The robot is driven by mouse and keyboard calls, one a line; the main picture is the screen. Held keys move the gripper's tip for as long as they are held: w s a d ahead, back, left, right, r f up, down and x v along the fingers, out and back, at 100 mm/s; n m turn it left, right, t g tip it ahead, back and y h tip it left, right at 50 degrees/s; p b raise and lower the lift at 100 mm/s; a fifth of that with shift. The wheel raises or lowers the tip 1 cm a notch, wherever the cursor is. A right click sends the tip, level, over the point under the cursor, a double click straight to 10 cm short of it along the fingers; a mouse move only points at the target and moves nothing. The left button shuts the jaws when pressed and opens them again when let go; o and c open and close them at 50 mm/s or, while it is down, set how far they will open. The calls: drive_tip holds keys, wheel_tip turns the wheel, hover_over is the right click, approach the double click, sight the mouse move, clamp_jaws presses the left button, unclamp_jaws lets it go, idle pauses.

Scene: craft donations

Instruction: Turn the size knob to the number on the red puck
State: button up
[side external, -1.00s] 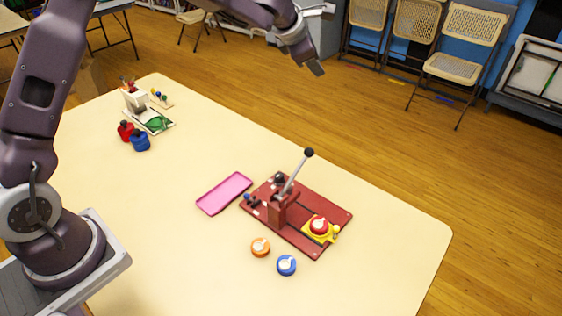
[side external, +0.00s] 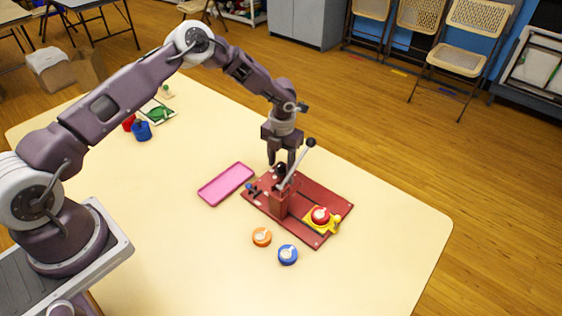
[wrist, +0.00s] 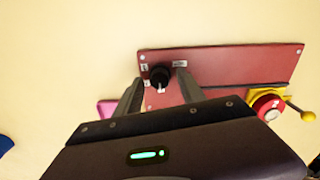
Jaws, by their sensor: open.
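The size knob (wrist: 159,75) is black with a pale pointer mark and sits at one end of the red base board (wrist: 225,62). Small white labels lie around it, too small to read. The red puck (wrist: 266,106) sits in a yellow holder at the board's other end; its white mark is not legible. It also shows in the side view (side external: 320,214). My gripper (side external: 282,164) points down over the knob's end of the board. In the wrist view its open fingers (wrist: 160,77) lie either side of the knob, with no clear contact.
A lever with a black ball (side external: 311,142) rises close beside my gripper. A pink tray (side external: 226,184) lies left of the board. An orange puck (side external: 262,237) and a blue puck (side external: 288,255) lie in front. The near right table is clear.

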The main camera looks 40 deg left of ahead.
clamp_jaws()
drive_tip(key=shift+m, duration=0.3)
drive_tip(key=m, duration=0.5)
drive_tip(key=shift+m, duration=0.3)
drive_tip(key=m, duration=0.5)
drive_tip(key=shift+r, duration=0.1)
drive_tip(key=shift+m, duration=0.4)
unclamp_jaws()
